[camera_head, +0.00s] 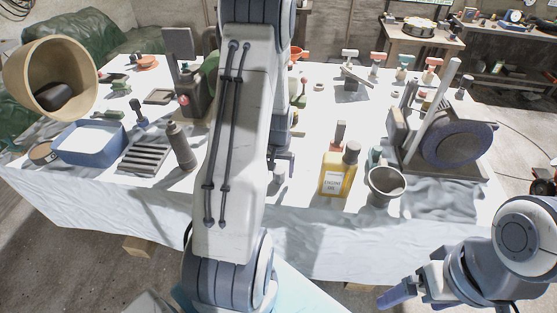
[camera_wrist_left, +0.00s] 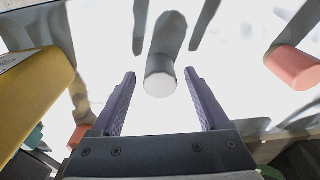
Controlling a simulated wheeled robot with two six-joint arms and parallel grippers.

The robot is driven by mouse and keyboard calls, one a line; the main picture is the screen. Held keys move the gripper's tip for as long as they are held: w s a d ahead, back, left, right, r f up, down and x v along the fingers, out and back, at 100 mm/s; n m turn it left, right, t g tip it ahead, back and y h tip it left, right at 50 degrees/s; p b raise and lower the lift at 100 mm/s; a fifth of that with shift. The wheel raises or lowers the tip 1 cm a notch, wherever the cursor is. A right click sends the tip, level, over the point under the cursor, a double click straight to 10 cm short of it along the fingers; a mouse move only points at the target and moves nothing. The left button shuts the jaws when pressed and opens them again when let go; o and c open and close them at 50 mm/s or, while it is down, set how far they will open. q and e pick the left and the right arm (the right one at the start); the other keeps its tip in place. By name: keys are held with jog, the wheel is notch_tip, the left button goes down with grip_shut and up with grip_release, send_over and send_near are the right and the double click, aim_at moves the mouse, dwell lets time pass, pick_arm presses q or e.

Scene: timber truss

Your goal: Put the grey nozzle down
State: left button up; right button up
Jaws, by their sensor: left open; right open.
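The grey nozzle (camera_head: 279,174) is a small grey cylinder on the white cloth near the table's front, left of the yellow engine oil bottle (camera_head: 337,173). In the left wrist view the nozzle (camera_wrist_left: 160,78) shows its pale round end toward the camera. It lies between the lines of my left gripper's fingers, with a visible gap on each side. My left gripper (camera_head: 281,160) is open just above the nozzle and holds nothing; its parted fingers show in the left wrist view (camera_wrist_left: 160,74). My right gripper (camera_head: 398,293) is open and empty, in front of the table at the lower right.
The table (camera_head: 330,225) has a draped white cloth. A dark grey cylinder (camera_head: 181,147) and a slatted grey block (camera_head: 144,158) stand to the left. My left arm hides part of the table's middle.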

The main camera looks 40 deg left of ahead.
aim_at(278, 174)
pick_arm(q)
notch_tip(278, 174, up, 12)
jog(key=s+b, duration=0.1)
jog(key=s+d+r+m, duration=0.1)
jog(key=s+d+m, duration=0.1)
jog(key=d, duration=0.6)
jog(key=s+d+r+m+h, duration=0.1)
jog(key=d+r+m, duration=0.15)
jog(key=d, duration=0.55)
jog(key=s+d+r+m, duration=0.1)
jog(key=s+d+m, duration=0.15)
jog(key=d, duration=0.45)
jog(key=s+d+r+m+g, duration=0.1)
jog(key=s+d+m, duration=0.5)
jog(key=s+d, duration=0.3)
jog(key=s, duration=0.4)
jog(key=shift+d+r+m+h, duration=0.25)
jog(key=shift+d+m+h, duration=0.05)
jog(key=shift+d+h, duration=0.1)
